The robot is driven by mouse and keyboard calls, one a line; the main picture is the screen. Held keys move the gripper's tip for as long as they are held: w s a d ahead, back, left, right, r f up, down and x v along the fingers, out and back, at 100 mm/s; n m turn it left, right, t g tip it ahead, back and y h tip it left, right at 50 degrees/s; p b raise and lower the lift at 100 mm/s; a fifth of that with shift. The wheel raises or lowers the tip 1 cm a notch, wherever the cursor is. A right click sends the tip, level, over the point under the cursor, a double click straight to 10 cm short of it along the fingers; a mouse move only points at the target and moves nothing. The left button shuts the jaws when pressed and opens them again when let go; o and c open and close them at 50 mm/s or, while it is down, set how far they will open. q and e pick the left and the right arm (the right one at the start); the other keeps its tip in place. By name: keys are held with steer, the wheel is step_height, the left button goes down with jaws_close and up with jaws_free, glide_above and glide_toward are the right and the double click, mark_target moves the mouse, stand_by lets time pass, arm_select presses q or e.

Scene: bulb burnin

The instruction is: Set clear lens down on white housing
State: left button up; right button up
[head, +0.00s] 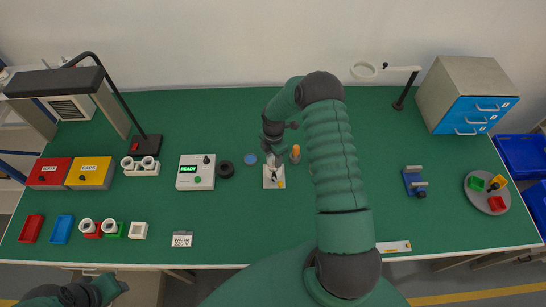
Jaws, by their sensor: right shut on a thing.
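My right gripper (275,163) is shut over a small white plate (267,184) at mid table. What it holds is too small and too covered by the fingers to make out; I cannot clearly see the clear lens. The white plate carries a small dark part and a yellow spot, right under the fingertips. I cannot tell whether the held thing touches it. A white square block (139,230) and white round-topped pieces stand at the front left; I cannot tell which white piece is the housing. Part of my left arm shows at the bottom left; its fingertips are not clear.
A blue disc (250,159), a black ring (226,169) and an orange-topped piece (296,151) stand close around my right gripper. A white READY box (195,183) is to the left. A blue stand (413,182) and a round grey tray (473,199) are at right.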

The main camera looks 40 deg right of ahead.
steer(key=shift+d+f, duration=0.1)
steer(key=shift+d, duration=0.1)
steer(key=shift+a+f, duration=0.15)
steer(key=shift+f, duration=0.05)
stand_by(0.4)
steer(key=shift+f+b, duration=0.2)
steer(key=shift+b, duration=0.2)
steer(key=o, duration=1.4)
steer(key=shift+c, duration=0.2)
